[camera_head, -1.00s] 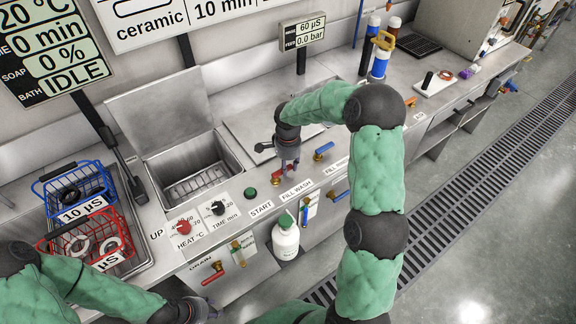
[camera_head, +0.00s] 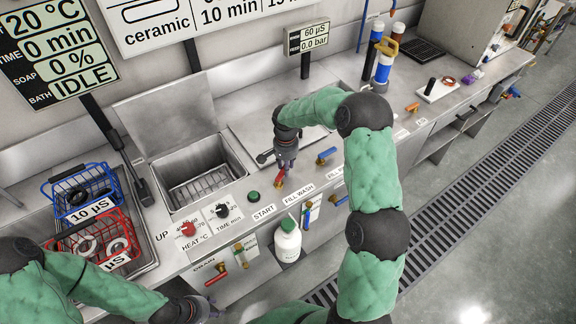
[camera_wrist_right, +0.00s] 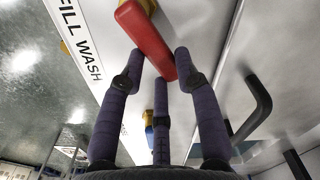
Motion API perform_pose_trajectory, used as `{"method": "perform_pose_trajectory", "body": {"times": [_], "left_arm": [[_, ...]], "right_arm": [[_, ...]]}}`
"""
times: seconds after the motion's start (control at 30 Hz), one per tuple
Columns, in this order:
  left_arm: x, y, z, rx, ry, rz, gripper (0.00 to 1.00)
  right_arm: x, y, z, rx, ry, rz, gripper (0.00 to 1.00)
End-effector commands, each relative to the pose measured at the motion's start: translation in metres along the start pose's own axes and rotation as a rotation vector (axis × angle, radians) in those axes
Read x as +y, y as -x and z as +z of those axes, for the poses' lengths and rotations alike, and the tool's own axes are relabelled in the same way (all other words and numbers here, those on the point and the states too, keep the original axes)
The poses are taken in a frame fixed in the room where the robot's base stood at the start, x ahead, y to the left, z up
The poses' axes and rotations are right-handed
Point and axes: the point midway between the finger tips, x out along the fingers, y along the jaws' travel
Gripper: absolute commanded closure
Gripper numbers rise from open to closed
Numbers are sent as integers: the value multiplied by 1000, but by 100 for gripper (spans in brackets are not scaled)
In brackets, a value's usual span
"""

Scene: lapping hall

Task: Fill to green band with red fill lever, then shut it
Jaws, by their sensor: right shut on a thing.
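The red fill lever (camera_head: 280,179) sits beside the FILL WASH label on the counter's front strip. My right gripper (camera_head: 284,163) is at this lever from above. In the right wrist view, the red lever (camera_wrist_right: 147,38) reaches in between the dark fingers of the right gripper (camera_wrist_right: 163,80), which are shut on its end. The open wash tank (camera_head: 205,178) is left of it; no water level can be made out. Upright tubes with small green-marked labels (camera_head: 251,246) are on the front panel; their fill is too small to read. My left gripper (camera_head: 205,310) is low at the bottom edge, its fingers unclear.
A blue basket (camera_head: 82,187) and a red basket (camera_head: 93,240) stand in the left tray. A green START button (camera_head: 253,197) is left of the lever, an orange-and-blue lever (camera_head: 326,155) right of it. A white bottle (camera_head: 287,241) hangs in front. The display reads IDLE.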

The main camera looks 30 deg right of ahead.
Motion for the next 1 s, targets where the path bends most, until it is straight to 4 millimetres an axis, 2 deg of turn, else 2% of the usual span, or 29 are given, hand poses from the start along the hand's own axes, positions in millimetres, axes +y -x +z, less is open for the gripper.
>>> {"method": "perform_pose_trajectory", "body": {"times": [0.27, 0.7, 0.73, 0.8, 1.0], "left_arm": [[1, 3, 0, 0, 0, 0, 60], [1, 4, 0, 0, 0, 0, 60], [1, 4, 0, 0, 0, 0, 60], [1, 4, 0, 0, 0, 0, 60], [1, 4, 0, 0, 0, 0, 60]], "right_arm": [[-4, 0, 0, 0, 83, 0, 100], [-5, 0, 0, 0, 94, 0, 100], [-5, 0, 0, 0, 94, 0, 65], [-5, 0, 0, 0, 94, 0, 45], [-5, 0, 0, 0, 94, 0, 43]]}}
